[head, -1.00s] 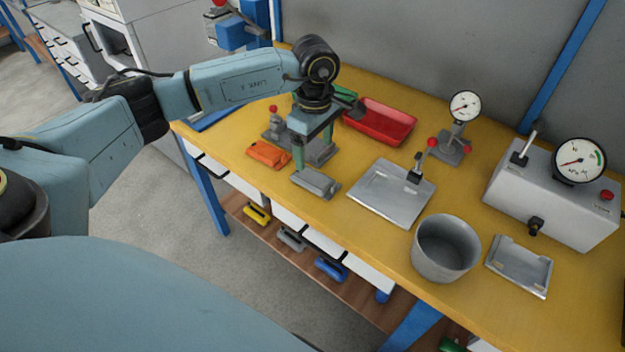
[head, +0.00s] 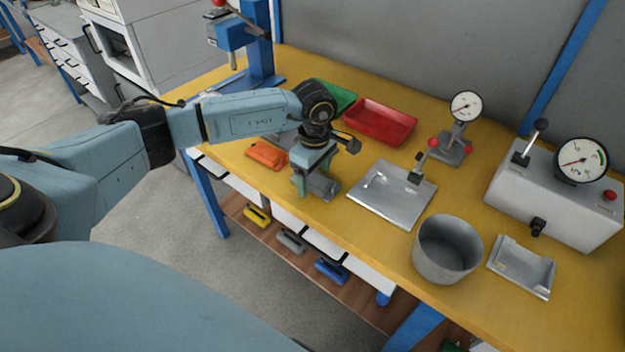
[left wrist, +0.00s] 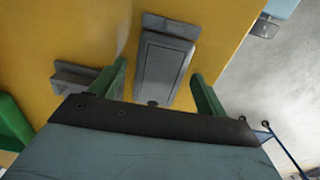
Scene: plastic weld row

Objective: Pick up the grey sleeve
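The grey sleeve (head: 322,188), which I take to be the flat grey rectangular piece, lies near the front edge of the yellow table. My left gripper (head: 313,174) is over it, pointing down, and partly hides it. In the left wrist view the sleeve (left wrist: 163,66) lies between the two green fingers of my left gripper (left wrist: 159,69), which are spread apart. Gaps show on both sides of it, so it is not clasped. My right gripper is not in view.
An orange piece (head: 267,154) lies left of the sleeve. A metal plate (head: 390,196) lies to its right, with a grey cup (head: 446,250) beyond. Red (head: 380,122) and green (head: 338,95) trays stand behind. A grey bracket (left wrist: 74,77) is close to one finger.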

